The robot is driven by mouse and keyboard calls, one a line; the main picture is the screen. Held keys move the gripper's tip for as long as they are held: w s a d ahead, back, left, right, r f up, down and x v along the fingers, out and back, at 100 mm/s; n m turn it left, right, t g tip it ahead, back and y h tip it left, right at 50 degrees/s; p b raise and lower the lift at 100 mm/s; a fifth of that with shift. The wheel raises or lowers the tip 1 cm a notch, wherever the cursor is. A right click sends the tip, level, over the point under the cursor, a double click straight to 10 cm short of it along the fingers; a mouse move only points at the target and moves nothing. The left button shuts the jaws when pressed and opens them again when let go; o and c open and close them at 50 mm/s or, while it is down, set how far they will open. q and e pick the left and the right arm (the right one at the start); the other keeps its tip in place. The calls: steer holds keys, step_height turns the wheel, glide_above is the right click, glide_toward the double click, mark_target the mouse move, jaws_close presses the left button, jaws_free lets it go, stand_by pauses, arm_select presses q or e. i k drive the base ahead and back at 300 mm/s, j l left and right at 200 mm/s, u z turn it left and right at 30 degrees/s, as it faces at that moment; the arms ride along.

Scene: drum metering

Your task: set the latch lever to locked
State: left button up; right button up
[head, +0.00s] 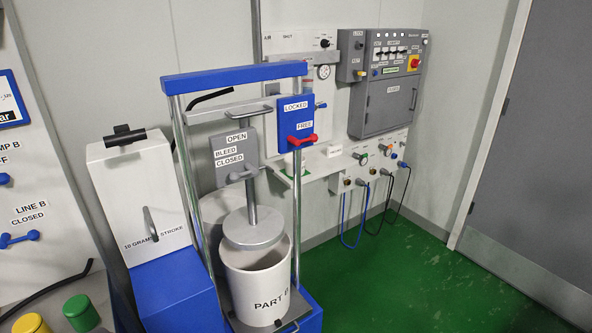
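The latch lever (302,140) is a red handle at the lower edge of a blue latch plate (293,115) on the right post of a frame. The plate has a "LOCKED" label near its top and a "FREE" label below it. The red lever lies roughly level, just under the "FREE" label and away from "LOCKED". Neither of my grippers is in the head view.
Left of the latch, a grey bleed plate (222,150) carries a grey handle near "CLOSED". Below, a round follower plate (252,228) sits over the white "PART B" drum (262,290). A grey control cabinet (388,98) hangs behind. Green floor (440,275) is clear at right.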

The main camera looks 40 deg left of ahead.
mark_target(313, 138)
steer(key=u, duration=1.55)
